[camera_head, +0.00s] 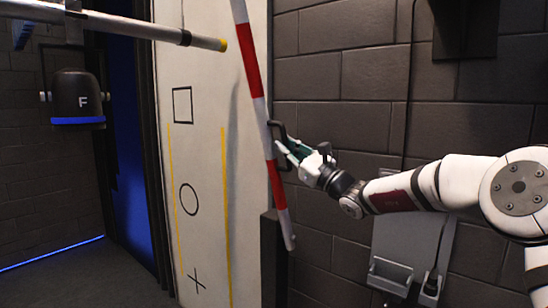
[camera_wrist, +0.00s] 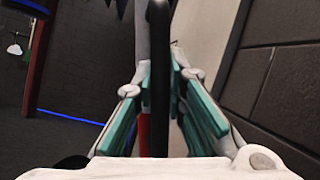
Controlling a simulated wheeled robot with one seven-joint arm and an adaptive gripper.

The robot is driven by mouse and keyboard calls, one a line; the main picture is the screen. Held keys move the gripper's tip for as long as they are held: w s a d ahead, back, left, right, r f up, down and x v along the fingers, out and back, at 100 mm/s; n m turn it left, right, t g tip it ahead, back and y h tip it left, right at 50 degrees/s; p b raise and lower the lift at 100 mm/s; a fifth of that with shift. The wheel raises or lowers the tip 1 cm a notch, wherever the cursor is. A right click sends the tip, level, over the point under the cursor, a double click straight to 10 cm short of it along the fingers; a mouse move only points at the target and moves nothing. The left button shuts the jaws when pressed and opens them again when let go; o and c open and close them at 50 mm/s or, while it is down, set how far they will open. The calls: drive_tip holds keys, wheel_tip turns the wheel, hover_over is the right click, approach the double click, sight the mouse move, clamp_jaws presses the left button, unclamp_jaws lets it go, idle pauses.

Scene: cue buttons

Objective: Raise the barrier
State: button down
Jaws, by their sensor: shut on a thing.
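The barrier (camera_head: 248,62) is a red-and-white striped pole on the right edge of the pale panel in the head view. It stands steeply, nearly upright, with its top leaning left and running out of the picture. A black handle (camera_head: 276,130) sticks out from its right side. My gripper (camera_head: 290,152) is at this handle, reaching in from the right. In the wrist view, the dark handle bar (camera_wrist: 158,75) stands between the teal fingers, and my gripper is shut on it. The fingers hide part of the handle, and the handle hides part of the pole.
A dark post (camera_head: 271,255) stands by the pole's lower end. The pale panel (camera_head: 205,75) bears a square, a circle and a cross. A grey tube (camera_head: 150,30) with a yellow tip juts in above. A black bell-like unit marked F (camera_head: 82,95) hangs left. A grey wall box (camera_head: 405,240) is below my arm.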

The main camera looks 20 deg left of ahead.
drive_tip(key=shift+w+d+r+m, duration=0.1)
drive_tip(key=shift+w+d+m, duration=0.1)
drive_tip(key=shift+w, duration=0.2)
drive_tip(key=shift+w+d+r+m, duration=0.1)
drive_tip(key=shift+w+d+m, duration=0.1)
drive_tip(key=shift+w, duration=0.2)
drive_tip(key=shift+f, duration=0.1)
drive_tip(key=c, duration=1.6)
unclamp_jaws()
drive_tip(key=shift+a, duration=0.1)
drive_tip(key=shift+s, duration=0.1)
drive_tip(key=v, duration=1.2)
